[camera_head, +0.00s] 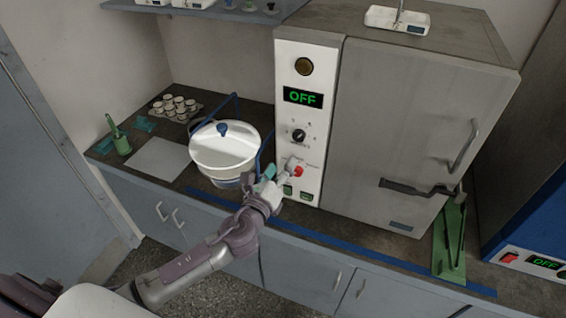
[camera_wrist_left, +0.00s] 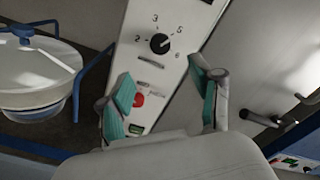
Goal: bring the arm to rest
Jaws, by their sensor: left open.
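My left gripper (camera_head: 279,170) is in front of the control panel of a large grey cabinet, close to a red button (camera_head: 298,171). In the left wrist view its teal-padded fingers (camera_wrist_left: 165,96) are spread apart with nothing between them. The red button (camera_wrist_left: 138,99) shows just beside the left finger there; I cannot tell whether they touch. The left arm (camera_head: 215,248) reaches up from the lower left over the counter's front edge. My right gripper is in neither view.
The panel (camera_head: 317,90) has a display reading OFF (camera_head: 303,97) and a dial (camera_head: 299,135). A white lidded sieve vessel (camera_head: 222,158) in a blue frame stands left of the gripper. A green stand (camera_head: 450,240) is at the right. Free air lies before the counter.

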